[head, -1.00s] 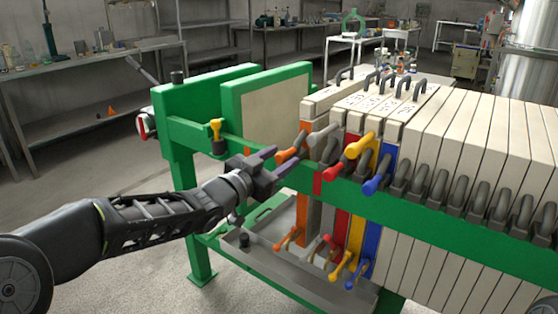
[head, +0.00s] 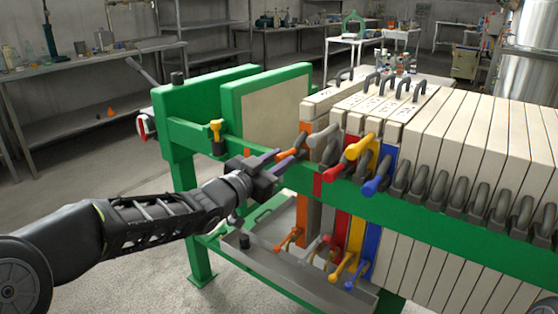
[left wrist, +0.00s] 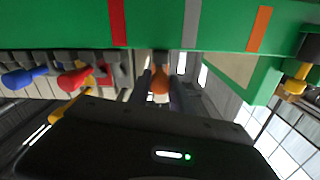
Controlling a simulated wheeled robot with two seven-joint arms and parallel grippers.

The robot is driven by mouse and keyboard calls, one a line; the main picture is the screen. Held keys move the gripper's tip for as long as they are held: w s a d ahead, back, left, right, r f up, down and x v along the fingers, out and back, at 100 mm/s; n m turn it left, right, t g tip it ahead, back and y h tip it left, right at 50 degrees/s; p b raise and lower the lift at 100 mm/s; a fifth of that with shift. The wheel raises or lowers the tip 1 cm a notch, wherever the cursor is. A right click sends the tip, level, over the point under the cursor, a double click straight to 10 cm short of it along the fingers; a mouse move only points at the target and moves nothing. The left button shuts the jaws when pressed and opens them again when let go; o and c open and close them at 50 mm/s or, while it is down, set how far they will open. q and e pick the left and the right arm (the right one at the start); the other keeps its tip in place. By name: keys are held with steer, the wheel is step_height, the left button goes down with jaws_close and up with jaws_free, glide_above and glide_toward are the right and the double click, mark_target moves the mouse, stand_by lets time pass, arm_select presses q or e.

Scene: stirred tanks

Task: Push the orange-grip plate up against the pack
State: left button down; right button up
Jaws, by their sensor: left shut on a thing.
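The orange-grip plate (head: 306,128) is a pale plate with an orange edge strip, at the left end of the row in the head view. My left gripper (head: 281,163) is shut on its orange grip, which shows between the fingers in the left wrist view (left wrist: 160,86). The pack (head: 480,120) of pale plates stands to its right, with blue, yellow and red grips at its near end. A grey-grip plate (head: 317,142) is just right of the orange one. I cannot tell whether these two touch. My right gripper is not in view.
A green side rail (head: 440,205) runs below the upper grips. A green end plate with a pale face (head: 275,110) stands to the left, with open space before the orange plate. A grey drip tray (head: 285,265) lies below. A yellow knob (head: 215,130) sits on the frame.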

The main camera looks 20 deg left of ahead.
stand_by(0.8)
arm_select(q)
steer(key=shift+d+f, duration=0.1)
steer(key=shift+d, duration=0.05)
steer(key=d, duration=0.1)
steer(key=s+d+b, duration=0.1)
steer(key=d, duration=0.2)
steer(key=shift+s+b, duration=0.3)
steer(key=shift+b, duration=0.05)
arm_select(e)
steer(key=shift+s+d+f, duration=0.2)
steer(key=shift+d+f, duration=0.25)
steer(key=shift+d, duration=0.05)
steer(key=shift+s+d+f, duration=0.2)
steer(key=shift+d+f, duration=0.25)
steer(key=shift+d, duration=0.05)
arm_select(q)
steer(key=c, duration=1.2)
jaws_free()
steer(key=shift+o, duration=0.2)
